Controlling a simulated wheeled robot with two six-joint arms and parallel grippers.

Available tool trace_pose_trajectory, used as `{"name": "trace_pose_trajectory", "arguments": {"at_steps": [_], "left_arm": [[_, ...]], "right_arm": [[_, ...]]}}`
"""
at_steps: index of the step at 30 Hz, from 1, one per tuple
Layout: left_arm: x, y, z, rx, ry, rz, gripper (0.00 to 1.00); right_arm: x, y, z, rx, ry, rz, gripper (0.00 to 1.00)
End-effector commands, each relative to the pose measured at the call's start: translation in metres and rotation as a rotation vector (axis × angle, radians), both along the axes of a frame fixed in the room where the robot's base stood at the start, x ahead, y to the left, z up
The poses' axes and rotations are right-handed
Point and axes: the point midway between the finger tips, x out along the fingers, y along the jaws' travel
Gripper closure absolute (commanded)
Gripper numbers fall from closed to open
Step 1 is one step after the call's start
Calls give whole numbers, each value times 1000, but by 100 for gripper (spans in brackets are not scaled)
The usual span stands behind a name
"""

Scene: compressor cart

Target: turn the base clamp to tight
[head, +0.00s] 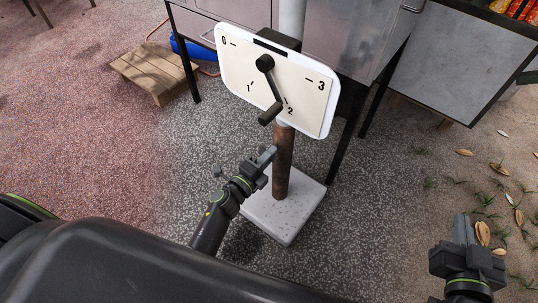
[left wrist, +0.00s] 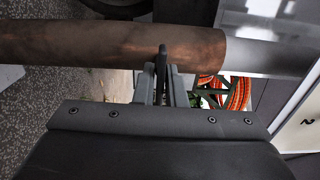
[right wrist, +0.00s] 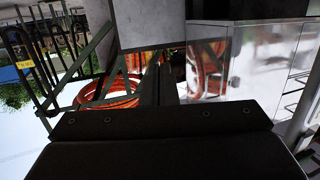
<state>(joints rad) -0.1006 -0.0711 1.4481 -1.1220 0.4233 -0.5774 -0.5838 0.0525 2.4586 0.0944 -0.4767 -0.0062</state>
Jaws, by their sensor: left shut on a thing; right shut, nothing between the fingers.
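A rusty brown post (head: 284,165) stands upright on a pale square base plate (head: 285,219). My left gripper (head: 266,157) is beside the post, on its left side in the head view. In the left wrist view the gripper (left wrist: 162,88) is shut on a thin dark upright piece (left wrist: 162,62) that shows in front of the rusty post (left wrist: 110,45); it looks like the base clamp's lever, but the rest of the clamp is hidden. My right gripper (head: 461,229) is shut and empty, off to the right.
Above the post is a white dial panel (head: 310,108) marked 0 to 3, with a black crank (head: 273,90) angled toward 2. A metal cabinet (head: 350,40) stands behind it. Speckled floor is clear around the base plate.

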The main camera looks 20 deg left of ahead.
Motion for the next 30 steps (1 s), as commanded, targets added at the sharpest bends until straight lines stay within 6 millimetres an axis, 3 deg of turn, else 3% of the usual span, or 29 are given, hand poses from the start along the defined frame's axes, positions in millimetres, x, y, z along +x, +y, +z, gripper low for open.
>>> {"name": "trace_pose_trajectory", "arguments": {"at_steps": [2, 3, 6, 17, 20, 23, 30], "left_arm": [[-1, 0, -1, 0, 2, -1, 100], [-1, 0, -1, 0, 2, -1, 84], [-1, 0, -1, -1, 3, 0, 72], [-4, 1, -1, -1, 3, 0, 72], [-12, 5, 0, -2, 3, 1, 72], [-26, 10, 0, -1, 4, 1, 72], [-79, 29, -1, 1, 6, 1, 72]], "right_arm": [[0, 0, 0, 0, 0, 0, 100], [0, 0, 0, 0, 1, 0, 100], [0, 0, 0, 0, 1, 0, 100], [0, 0, -1, 4, 8, 1, 100], [-4, 1, -10, 18, 65, 3, 100], [-10, 2, -25, 37, 146, 6, 100], [-30, 8, -59, 85, 352, 18, 100]]}}
